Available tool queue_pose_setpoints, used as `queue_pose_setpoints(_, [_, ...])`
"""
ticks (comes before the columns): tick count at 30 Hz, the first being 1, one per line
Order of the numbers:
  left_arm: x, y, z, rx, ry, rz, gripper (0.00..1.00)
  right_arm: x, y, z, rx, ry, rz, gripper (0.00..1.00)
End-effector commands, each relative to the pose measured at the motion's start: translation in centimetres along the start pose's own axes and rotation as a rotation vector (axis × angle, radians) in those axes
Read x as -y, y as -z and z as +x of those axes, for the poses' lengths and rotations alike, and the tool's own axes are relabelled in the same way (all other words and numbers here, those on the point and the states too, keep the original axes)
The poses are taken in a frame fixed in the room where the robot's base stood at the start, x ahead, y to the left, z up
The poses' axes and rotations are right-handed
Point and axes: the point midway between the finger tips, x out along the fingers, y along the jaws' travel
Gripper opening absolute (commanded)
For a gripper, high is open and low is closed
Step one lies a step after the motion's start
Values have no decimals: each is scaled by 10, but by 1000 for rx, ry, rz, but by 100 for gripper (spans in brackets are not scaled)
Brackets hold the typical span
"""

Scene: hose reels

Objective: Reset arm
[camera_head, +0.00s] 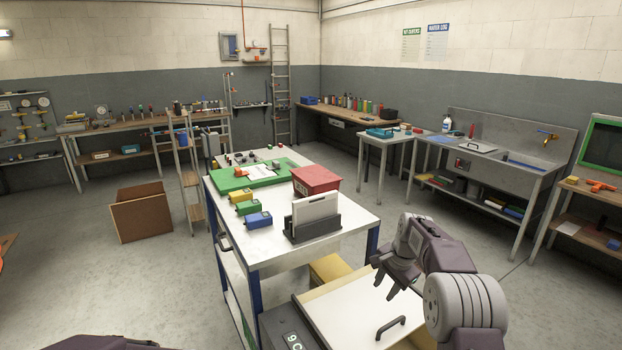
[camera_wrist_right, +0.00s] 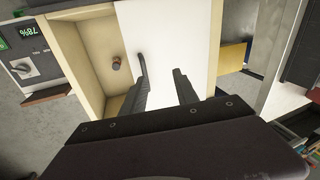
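My right arm reaches in from the lower right. Its gripper (camera_head: 385,286) hangs above a cream box with a white sliding-style panel (camera_head: 345,305) and a black handle (camera_head: 390,327). In the right wrist view the two dark fingers (camera_wrist_right: 162,88) are apart with nothing between them, over the white panel (camera_wrist_right: 185,40). The handle (camera_wrist_right: 142,65) lies near the left finger. A small brown cylinder (camera_wrist_right: 116,63) is in the uncovered part of the box. A dark part of my own body shows at the bottom left; my left gripper is not seen.
A white-topped workbench (camera_head: 270,185) stands ahead, bearing a green board (camera_head: 232,180), a red box (camera_head: 315,180) and a dark holder (camera_head: 312,228). A dark unit with a green display (camera_head: 293,340) sits beside the box. Open floor (camera_head: 450,220) lies to the right.

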Motion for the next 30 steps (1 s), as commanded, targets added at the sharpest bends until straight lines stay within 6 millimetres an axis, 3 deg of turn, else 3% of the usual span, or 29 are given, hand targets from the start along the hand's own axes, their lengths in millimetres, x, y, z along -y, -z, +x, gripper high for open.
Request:
queue_pose_setpoints(3, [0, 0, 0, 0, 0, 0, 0, -11, -42, -32, 8, -12, -69, 36])
queue_pose_setpoints(8, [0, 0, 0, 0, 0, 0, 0, -55, -102, -52, 21, -44, -243, 36])
queue_pose_setpoints(11, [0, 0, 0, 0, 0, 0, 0, -104, -144, -53, 37, -77, -402, 36])
queue_pose_setpoints(15, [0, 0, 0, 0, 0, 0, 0, -183, -192, -40, 78, -130, -640, 36])
queue_pose_setpoints(19, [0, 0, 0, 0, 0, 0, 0, -240, -219, -22, 137, -175, -824, 36])
queue_pose_setpoints(20, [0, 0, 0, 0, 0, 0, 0, -245, -221, -19, 139, -174, -875, 36])
queue_pose_setpoints(23, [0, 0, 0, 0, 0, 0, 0, -235, -214, -18, 105, -146, -969, 36])
queue_pose_setpoints(30, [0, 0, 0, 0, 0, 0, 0, -235, -214, -17, 109, -146, -984, 36])
